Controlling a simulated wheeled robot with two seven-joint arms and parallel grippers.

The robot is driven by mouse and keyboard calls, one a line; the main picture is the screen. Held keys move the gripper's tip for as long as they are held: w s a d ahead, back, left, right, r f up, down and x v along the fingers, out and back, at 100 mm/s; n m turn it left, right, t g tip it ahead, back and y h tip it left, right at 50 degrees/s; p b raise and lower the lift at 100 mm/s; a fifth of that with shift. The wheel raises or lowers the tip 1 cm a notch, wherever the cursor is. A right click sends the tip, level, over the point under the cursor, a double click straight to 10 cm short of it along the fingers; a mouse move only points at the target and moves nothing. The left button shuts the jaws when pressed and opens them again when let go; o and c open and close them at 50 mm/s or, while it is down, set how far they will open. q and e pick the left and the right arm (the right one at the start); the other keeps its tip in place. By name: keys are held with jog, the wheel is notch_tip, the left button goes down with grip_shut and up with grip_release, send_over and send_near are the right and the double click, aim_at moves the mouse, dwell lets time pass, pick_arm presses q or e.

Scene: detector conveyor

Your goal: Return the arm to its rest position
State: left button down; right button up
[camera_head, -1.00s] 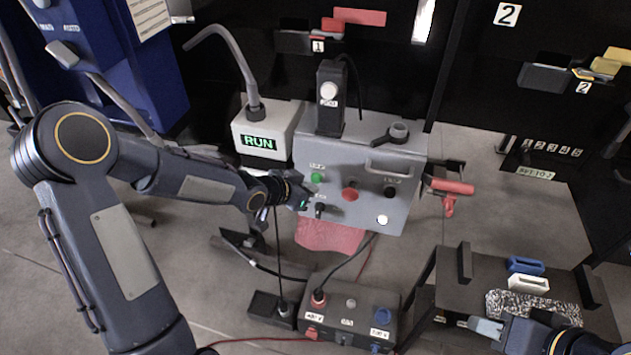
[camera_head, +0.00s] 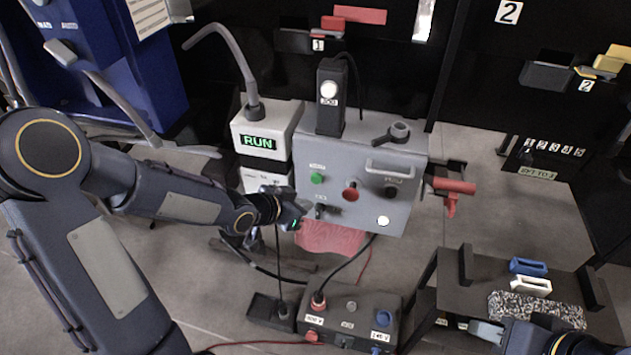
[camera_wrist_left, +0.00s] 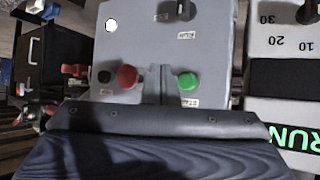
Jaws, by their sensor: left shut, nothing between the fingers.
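My left gripper (camera_head: 300,212) is shut and empty. In the head view it is in front of the lower left part of the grey control box (camera_head: 345,155), below the green button (camera_head: 317,178) and left of the red button (camera_head: 351,192). In the left wrist view, the green button (camera_wrist_left: 188,81) and red button (camera_wrist_left: 127,77) show just past my gripper's dark housing. My right gripper (camera_head: 482,330) is at the lower right, low beside the dark stand; its jaw opening cannot be made out.
The box marked RUN (camera_head: 262,135) stands left of the control box. A socket box (camera_head: 350,310) with cables is below. A dark stand (camera_head: 480,295) holds a blue piece (camera_head: 528,266), a white piece (camera_head: 530,284) and a speckled block (camera_head: 540,309). A red clamp handle (camera_head: 453,188) sticks out right.

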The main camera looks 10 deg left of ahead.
dwell(0.7)
pick_arm(q)
jog(key=s+a+r+n+g+y, duration=0.1)
jog(key=s+a+r+n+y, duration=0.35)
jog(key=s+a+r, duration=0.55)
jog(key=s+d+n+g+h, duration=0.1)
jog(key=s+d, duration=0.1)
jog(key=s, duration=0.6)
jog(key=s+d+r+n+g+h+p, duration=0.1)
jog(key=s+d+n, duration=0.1)
jog(key=s, duration=0.6)
jog(key=shift+d+r, duration=0.3)
jog(key=shift+d, duration=0.15)
jog(key=shift+w+n+h, duration=0.1)
jog(key=shift+n+h, duration=0.15)
